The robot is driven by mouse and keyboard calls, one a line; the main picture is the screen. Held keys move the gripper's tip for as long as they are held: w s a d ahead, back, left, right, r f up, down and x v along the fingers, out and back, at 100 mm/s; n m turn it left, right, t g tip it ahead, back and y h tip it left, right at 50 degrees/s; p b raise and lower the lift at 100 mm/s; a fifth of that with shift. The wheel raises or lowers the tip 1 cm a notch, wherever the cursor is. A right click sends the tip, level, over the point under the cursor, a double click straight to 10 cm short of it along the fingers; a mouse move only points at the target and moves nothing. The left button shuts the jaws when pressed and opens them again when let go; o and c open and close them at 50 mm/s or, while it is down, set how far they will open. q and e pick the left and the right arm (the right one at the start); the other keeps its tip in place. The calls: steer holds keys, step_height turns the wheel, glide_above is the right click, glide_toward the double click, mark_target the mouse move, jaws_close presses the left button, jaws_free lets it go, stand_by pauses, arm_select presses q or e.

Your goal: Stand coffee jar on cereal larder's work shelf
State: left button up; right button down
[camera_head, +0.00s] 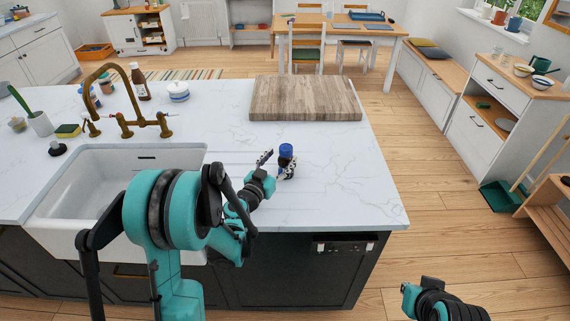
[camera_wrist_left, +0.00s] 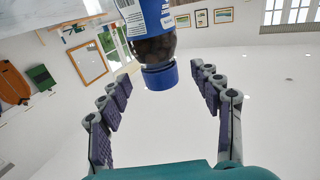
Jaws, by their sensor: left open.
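The coffee jar (camera_head: 286,150), dark with a blue lid, stands upright on the white worktop near its front edge. In the left wrist view, which is upside down, the jar (camera_wrist_left: 160,76) shows its blue lid and label. My left gripper (camera_head: 276,166) is open, its two fingers spread on either side of the jar. In the wrist view there are gaps between both fingers and the lid. The end of my right arm (camera_head: 440,302) shows at the lower right, away from the worktop; its fingers are not clear. I cannot tell which cabinet is the cereal larder.
A wooden board (camera_head: 305,98) lies behind the jar. A white sink (camera_head: 110,180) and brass tap (camera_head: 125,110) are to the left. Cabinets with shelves stand at back left (camera_head: 125,32) and right (camera_head: 500,105).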

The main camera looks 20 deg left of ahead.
arm_select(q)
steer(key=w, duration=0.4)
steer(key=shift+d+b, duration=0.4)
jaws_close()
